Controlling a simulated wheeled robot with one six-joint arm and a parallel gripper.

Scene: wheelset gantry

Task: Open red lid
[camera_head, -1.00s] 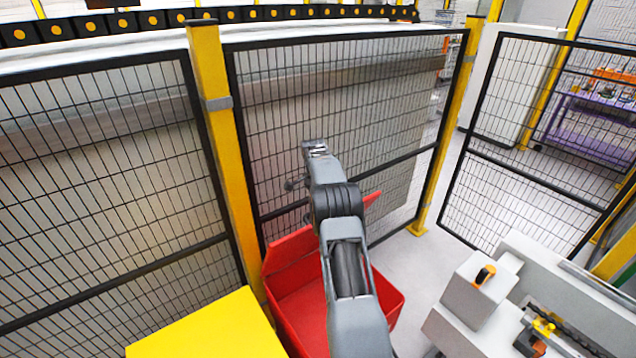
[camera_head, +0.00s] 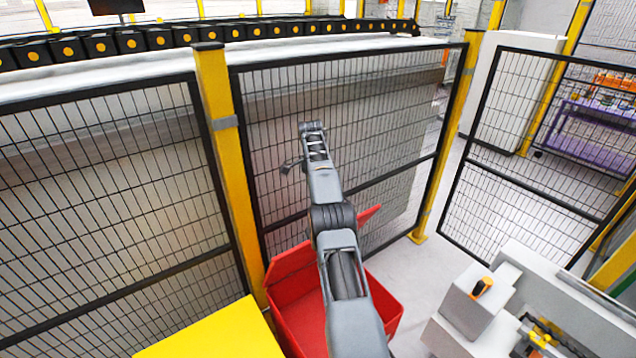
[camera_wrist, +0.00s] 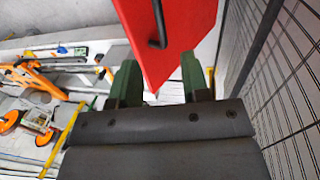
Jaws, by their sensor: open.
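The red lid (camera_head: 288,263) of a red bin (camera_head: 384,322) stands raised and tilted at the bin's back, by the mesh fence. A second part of its edge shows right of my arm; my arm covers its middle. In the wrist view the red lid (camera_wrist: 178,20) shows as a flat panel with a dark bar handle (camera_wrist: 158,28). My gripper (camera_wrist: 160,82) has two green fingers, spread apart. The panel's lower corner appears between the fingertips, and the handle lies beyond them. I cannot tell whether the fingers touch the panel. The fingers cannot be made out in the head view.
The black mesh fence (camera_head: 270,215) with yellow posts stands close behind the bin. A yellow box top (camera_head: 215,335) is left of the bin. A grey machine (camera_head: 480,305) stands at right. Open floor (camera_head: 405,275) lies between it and the bin.

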